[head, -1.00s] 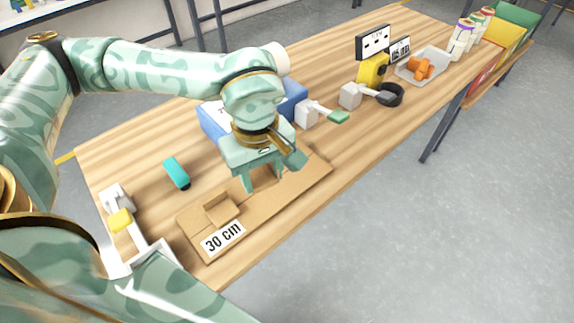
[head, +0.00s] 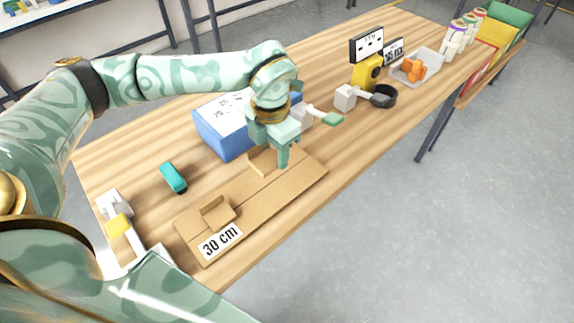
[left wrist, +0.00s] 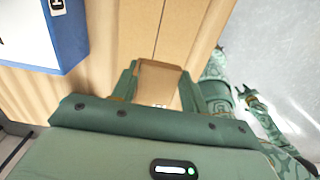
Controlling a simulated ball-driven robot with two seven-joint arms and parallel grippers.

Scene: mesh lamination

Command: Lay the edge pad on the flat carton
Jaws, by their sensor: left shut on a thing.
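The flat carton (head: 265,203) lies on the wooden table as a long brown sheet with a "30 cm" label at its near left end. My left gripper (head: 267,158) is shut on the edge pad (head: 261,161), a brown cardboard piece, over the carton's far half. In the left wrist view the edge pad (left wrist: 158,82) sits between the two fingers, with the carton (left wrist: 178,30) beyond it. Whether the pad touches the carton is not clear. A second brown folded piece (head: 217,213) sits on the carton near the label. My right gripper (left wrist: 243,92) shows only small in the left wrist view.
A blue box (head: 222,138) stands close behind the carton. A teal tool (head: 173,178) and a white-and-yellow device (head: 118,225) lie left. A green-tipped tool (head: 332,119), a black ring (head: 384,97) and a clear tray (head: 428,66) are farther right. Floor lies beyond the table's right edge.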

